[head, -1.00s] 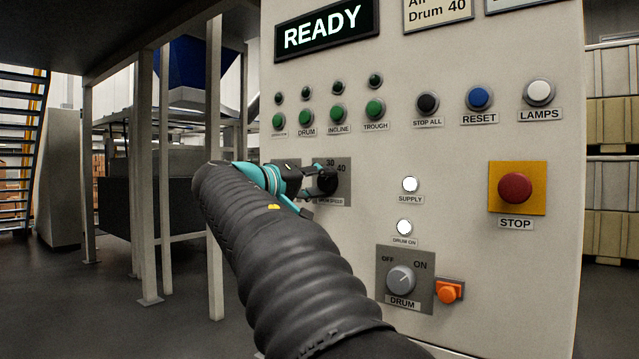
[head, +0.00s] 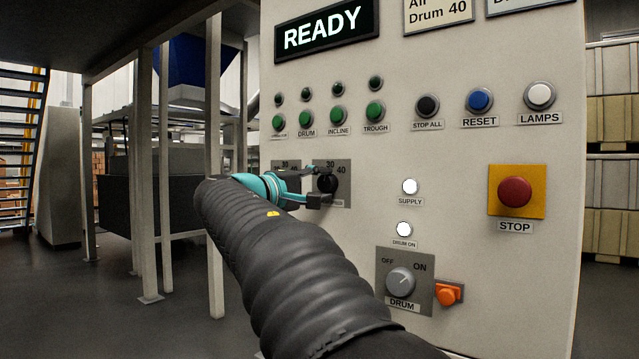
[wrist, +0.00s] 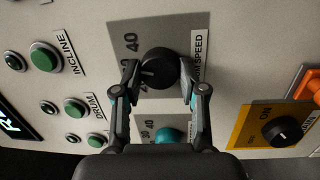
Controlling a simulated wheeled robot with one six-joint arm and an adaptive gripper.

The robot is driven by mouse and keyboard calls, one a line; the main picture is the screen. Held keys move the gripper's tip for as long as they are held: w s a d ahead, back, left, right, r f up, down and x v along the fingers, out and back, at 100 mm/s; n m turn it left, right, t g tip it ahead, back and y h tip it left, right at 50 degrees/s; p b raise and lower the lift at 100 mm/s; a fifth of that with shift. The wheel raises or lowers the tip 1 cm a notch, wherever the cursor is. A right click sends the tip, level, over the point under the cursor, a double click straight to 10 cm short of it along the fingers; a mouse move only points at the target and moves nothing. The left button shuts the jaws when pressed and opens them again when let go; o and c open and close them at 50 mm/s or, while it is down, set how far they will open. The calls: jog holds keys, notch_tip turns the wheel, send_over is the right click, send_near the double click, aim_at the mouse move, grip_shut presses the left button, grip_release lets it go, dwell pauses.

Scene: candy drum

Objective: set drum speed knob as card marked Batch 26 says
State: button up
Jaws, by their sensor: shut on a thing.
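A black knob (head: 327,184) sits on a grey plate (head: 345,172) marked 30 and 40 on the control panel. My gripper (head: 316,184) reaches it from the left and is shut on it. In the wrist view the fingers (wrist: 160,88) lie on either side of the black knob (wrist: 160,66). A pale mark on it points roughly to picture left there. Its label (wrist: 200,55) ends in SPEED; a finger hides the start. A card (head: 438,12) at the top reads "Drum 40" with its upper part cut off. Another card (head: 520,4) is mostly cut off. No "Batch 26" text is readable.
A second numbered plate (head: 284,165) lies just left, partly behind my gripper. Green buttons (head: 337,115) are above. A red STOP button (head: 515,191) and a DRUM OFF/ON switch (head: 400,281) are to the right. The display (head: 325,28) reads READY.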

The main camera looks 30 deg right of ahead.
jog(key=shift+n, duration=1.4)
jog(key=shift+n+t, duration=0.3)
jog(key=shift+t, duration=0.1)
jog(key=o, duration=1.1)
jog(key=shift+o, duration=0.2)
jog(key=v, duration=1.2)
jog(key=shift+w, duration=0.1)
